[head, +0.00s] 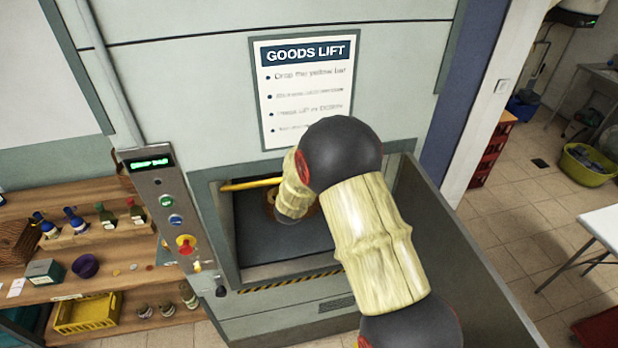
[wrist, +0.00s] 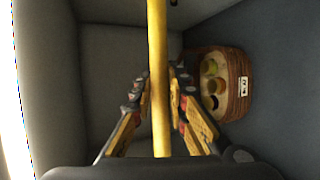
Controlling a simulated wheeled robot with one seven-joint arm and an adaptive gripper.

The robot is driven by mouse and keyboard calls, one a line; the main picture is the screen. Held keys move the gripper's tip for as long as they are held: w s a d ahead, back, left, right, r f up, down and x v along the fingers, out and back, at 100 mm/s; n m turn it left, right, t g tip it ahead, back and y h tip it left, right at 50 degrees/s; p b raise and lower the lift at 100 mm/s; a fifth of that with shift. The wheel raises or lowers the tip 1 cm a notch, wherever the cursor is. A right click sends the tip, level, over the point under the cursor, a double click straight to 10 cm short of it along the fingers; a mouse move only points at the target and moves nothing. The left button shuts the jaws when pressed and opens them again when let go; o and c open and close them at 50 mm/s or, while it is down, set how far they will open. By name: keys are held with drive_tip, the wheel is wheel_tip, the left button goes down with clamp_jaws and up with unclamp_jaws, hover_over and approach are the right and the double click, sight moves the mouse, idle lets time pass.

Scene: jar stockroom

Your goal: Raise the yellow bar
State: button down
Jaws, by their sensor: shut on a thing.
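The yellow bar (head: 250,184) spans the upper left part of the goods lift opening (head: 240,279) in the head view, nearly level. Its right part is hidden behind my arm. In the wrist view the bar (wrist: 157,45) runs from top to bottom through the middle. My gripper (wrist: 159,92) has a finger on each side of the bar and is shut on it. In the head view my arm's wrist hides the gripper.
Inside the lift, a wicker basket (wrist: 245,75) with several round-topped things stands on the dark floor, right of the fingers in the wrist view. A control panel (head: 160,195) with buttons is left of the opening. A grey side panel (head: 440,260) stands at right.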

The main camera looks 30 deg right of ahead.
drive_tip(key=shift+w+d+r+p, duration=0.2)
drive_tip(key=shift+w+r+p, duration=0.45)
drive_tip(key=shift+r+p, duration=0.2)
drive_tip(key=shift+w+d+r+p, duration=0.15)
drive_tip(key=shift+w+r+p, duration=0.55)
drive_tip(key=shift+r, duration=0.1)
drive_tip(key=c, duration=1.7)
unclamp_jaws()
drive_tip(key=shift+s, duration=0.1)
drive_tip(key=shift+c, duration=0.2)
drive_tip(key=shift+f, duration=0.1)
drive_tip(key=v, duration=1.2)
